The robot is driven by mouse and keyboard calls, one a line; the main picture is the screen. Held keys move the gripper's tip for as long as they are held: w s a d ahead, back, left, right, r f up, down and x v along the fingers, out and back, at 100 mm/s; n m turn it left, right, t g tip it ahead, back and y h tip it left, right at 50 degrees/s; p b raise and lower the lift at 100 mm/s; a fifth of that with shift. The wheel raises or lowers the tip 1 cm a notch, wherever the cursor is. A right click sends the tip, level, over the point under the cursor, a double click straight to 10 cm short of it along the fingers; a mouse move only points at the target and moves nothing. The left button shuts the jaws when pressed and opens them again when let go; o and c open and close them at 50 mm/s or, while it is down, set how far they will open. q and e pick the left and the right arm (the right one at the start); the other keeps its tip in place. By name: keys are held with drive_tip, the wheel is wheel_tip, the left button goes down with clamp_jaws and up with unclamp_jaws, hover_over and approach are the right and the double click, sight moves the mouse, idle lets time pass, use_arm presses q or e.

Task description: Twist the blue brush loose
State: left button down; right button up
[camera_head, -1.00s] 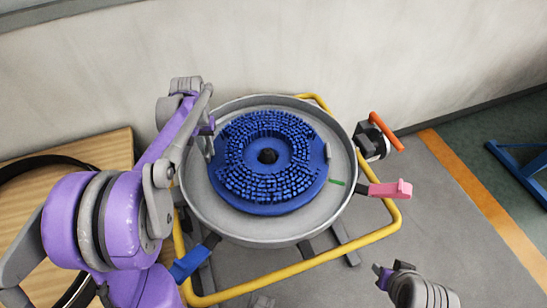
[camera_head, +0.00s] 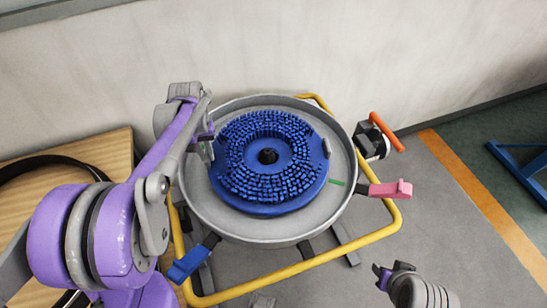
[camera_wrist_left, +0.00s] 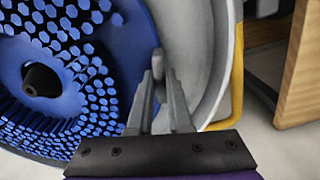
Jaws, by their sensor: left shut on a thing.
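The blue brush (camera_head: 268,195) is a round disc with several rings of bristles and a dark centre hub (camera_head: 268,156). It lies bristles up in a round grey pan (camera_head: 240,232). A grey lug (camera_head: 326,147) stands on its right rim. My left gripper (camera_head: 209,152) is at the brush's left rim, and in the left wrist view (camera_wrist_left: 160,75) its fingers are shut on a small grey lug there. The fingers hide most of that lug. My right gripper (camera_head: 384,276) is low at the right, well apart from the brush, and its jaw gap is unclear.
A yellow tube frame (camera_head: 300,267) surrounds the pan. A pink lever (camera_head: 390,189), a blue lever (camera_head: 187,265) and an orange-handled part (camera_head: 385,131) stick out around it. A wooden surface (camera_head: 100,160) is at left; a wall (camera_head: 270,50) stands behind.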

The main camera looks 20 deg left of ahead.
use_arm(q)
drive_tip(key=shift+s+d+n, duration=0.3)
drive_tip(key=shift+s+n, duration=0.2)
drive_tip(key=shift+s, duration=0.15)
drive_tip(key=shift+s+d+n, duration=0.4)
drive_tip(key=shift+s, duration=0.2)
drive_tip(key=c, duration=0.8)
unclamp_jaws()
drive_tip(key=shift+o, duration=0.2)
wheel_tip(320, 180, up, 11)
drive_tip(key=p, duration=0.1)
drive_tip(key=shift+f, duration=0.1)
